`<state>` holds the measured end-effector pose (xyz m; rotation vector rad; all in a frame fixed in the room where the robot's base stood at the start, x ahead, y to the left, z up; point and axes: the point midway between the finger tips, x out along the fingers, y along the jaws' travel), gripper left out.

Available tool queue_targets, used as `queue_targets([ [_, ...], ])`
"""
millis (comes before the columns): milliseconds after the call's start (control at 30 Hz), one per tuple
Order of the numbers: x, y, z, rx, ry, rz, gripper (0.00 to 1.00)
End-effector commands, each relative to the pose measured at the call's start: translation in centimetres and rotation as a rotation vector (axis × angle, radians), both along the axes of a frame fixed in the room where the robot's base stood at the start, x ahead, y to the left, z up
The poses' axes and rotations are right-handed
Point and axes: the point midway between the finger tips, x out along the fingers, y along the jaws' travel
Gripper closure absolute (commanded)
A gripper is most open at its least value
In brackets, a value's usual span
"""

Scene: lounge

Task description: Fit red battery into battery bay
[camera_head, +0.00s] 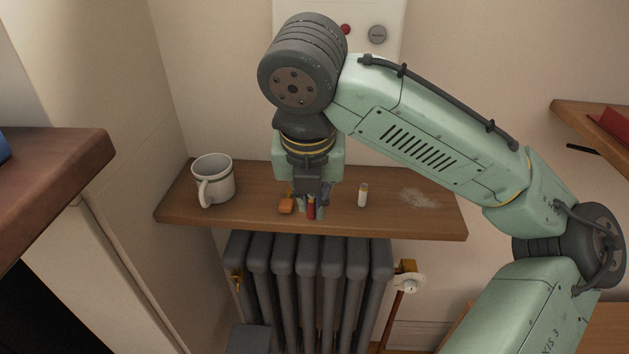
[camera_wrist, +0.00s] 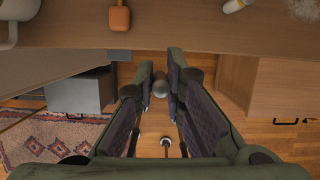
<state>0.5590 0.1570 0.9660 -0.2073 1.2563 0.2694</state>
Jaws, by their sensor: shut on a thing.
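My gripper (camera_head: 312,205) points down at the front edge of the wooden shelf. It is shut on the red battery (camera_head: 311,208), which shows as a small upright red cylinder between the fingers. In the wrist view my gripper (camera_wrist: 160,85) has the battery's grey round end (camera_wrist: 160,88) between its fingertips, with floor beyond it. I cannot make out a battery bay. A white wall panel (camera_head: 393,14) with a red button and grey knob is behind my arm, which hides much of it.
The shelf (camera_head: 437,215) holds a white mug (camera_head: 214,178) at left, an orange object (camera_head: 286,206), a small white-and-orange cylinder (camera_head: 363,195) and a pale powdery patch. A grey radiator (camera_head: 310,270) stands below. A brown ledge (camera_head: 60,170) juts in at left.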

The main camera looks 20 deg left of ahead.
Motion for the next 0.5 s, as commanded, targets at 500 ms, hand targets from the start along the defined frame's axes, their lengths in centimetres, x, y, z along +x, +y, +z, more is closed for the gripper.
queue_targets([
  [500,7.7,2.7,-0.7,0.0,0.003,-0.001,1.0],
])
